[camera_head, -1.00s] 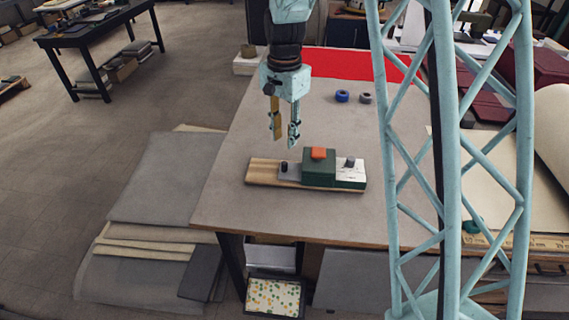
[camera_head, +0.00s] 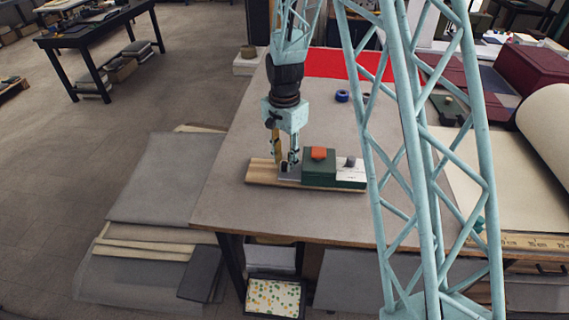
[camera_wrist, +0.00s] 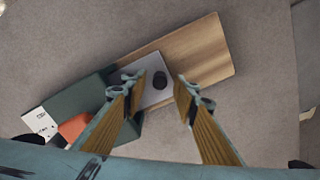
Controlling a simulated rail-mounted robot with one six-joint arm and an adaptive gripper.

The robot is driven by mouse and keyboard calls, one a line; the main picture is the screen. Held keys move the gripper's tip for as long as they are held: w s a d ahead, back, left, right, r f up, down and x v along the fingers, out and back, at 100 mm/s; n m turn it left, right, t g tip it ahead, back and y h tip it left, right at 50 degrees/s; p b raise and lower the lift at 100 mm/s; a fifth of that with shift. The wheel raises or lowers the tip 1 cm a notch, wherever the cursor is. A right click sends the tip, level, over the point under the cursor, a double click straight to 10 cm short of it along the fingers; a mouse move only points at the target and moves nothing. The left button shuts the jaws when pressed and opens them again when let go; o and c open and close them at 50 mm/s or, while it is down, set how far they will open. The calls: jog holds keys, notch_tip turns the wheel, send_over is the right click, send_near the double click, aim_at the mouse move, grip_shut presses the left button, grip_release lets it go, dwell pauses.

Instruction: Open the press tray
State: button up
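The press is a dark green block (camera_head: 318,173) with an orange piece (camera_head: 319,153) on top, set on a wooden board (camera_head: 262,172). Its grey metal tray (camera_head: 290,179) reaches out to the left of the block and carries a small black knob. In the wrist view the knob (camera_wrist: 160,80) stands on the tray (camera_wrist: 152,65), between my fingertips. My gripper (camera_head: 285,162) points down over the tray, fingers open, one on each side of the knob. In the wrist view I see gaps between the fingertips and the knob. I cannot tell the exact fingertip height.
A white labelled plate with a grey knob (camera_head: 350,162) sits at the board's right end. A blue ring (camera_head: 342,96) lies farther back, near a red sheet (camera_head: 335,63). My lattice column hides part of the table's right side. The table (camera_head: 225,200) around the board is clear.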

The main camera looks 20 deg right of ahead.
jog(key=shift+f, duration=0.7)
jog(key=shift+c, duration=0.9)
grip_shut()
